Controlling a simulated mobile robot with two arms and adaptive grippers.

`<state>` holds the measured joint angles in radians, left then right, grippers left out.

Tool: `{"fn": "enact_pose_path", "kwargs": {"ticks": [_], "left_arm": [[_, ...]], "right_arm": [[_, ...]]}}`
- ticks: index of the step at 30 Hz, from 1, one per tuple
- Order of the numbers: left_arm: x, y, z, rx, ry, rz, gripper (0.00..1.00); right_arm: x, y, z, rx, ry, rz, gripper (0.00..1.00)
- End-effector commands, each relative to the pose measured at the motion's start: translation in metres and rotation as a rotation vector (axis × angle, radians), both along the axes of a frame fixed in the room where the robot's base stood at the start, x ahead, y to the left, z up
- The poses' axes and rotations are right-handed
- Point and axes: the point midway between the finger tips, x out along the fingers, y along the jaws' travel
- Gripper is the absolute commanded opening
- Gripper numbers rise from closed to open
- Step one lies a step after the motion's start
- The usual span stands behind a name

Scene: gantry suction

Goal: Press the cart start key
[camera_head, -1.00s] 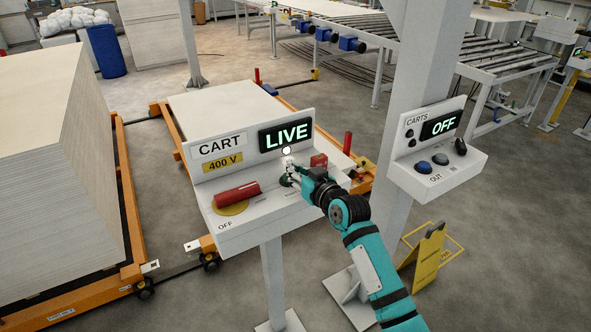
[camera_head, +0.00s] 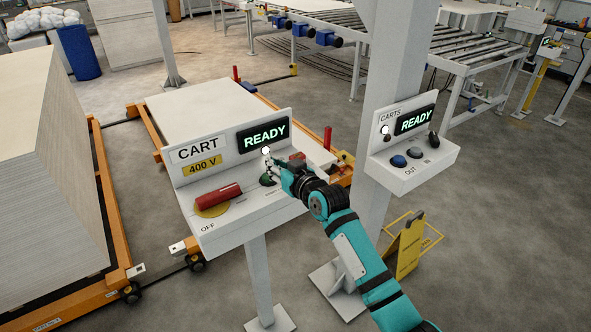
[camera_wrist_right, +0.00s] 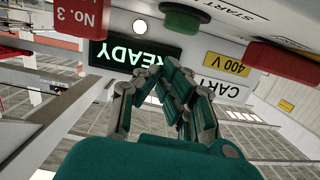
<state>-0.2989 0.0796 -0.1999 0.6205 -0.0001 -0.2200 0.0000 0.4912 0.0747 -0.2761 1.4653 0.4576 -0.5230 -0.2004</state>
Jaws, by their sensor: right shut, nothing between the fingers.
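The cart control box (camera_head: 240,205) stands on a post and its display (camera_head: 264,136) reads READY. Its green start key (camera_head: 267,180) sits on the sloped face, partly hidden by my right gripper (camera_head: 276,170). In the right wrist view the green key (camera_wrist_right: 187,20) shows upside down, just beyond the shut fingertips (camera_wrist_right: 163,68), with a gap in the picture. Whether the fingers touch it, I cannot tell. My right gripper is shut and empty. My left gripper is out of view.
A red rotary handle (camera_head: 217,195) lies on a yellow disc left of the key, marked OFF. A red No. 3 tag (camera_wrist_right: 80,17) is near the fingers. The CARTS box (camera_head: 410,160) on the pillar (camera_head: 385,75) also reads READY. A yellow floor stand (camera_head: 408,245) is right of my arm.

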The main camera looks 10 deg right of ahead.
Motion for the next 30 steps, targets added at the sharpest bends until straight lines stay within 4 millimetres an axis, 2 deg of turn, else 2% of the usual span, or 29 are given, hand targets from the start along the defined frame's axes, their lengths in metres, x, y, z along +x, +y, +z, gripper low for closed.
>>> {"fn": "enact_pose_path", "kwargs": {"ticks": [1,9,15,21,30], "left_arm": [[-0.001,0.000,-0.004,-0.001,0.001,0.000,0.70],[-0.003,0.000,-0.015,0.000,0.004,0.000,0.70],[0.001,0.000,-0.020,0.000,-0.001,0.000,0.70],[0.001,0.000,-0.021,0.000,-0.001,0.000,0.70],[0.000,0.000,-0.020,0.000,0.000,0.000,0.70]], "right_arm": [[-0.011,-0.005,-0.003,-0.001,0.001,0.000,0.00],[-0.057,-0.026,0.008,0.001,-0.006,-0.001,0.00],[-0.081,-0.037,0.014,0.001,-0.006,-0.002,0.00],[-0.090,-0.040,0.018,0.002,-0.008,-0.001,0.00],[-0.090,-0.040,0.018,0.002,-0.008,-0.001,0.00]]}}
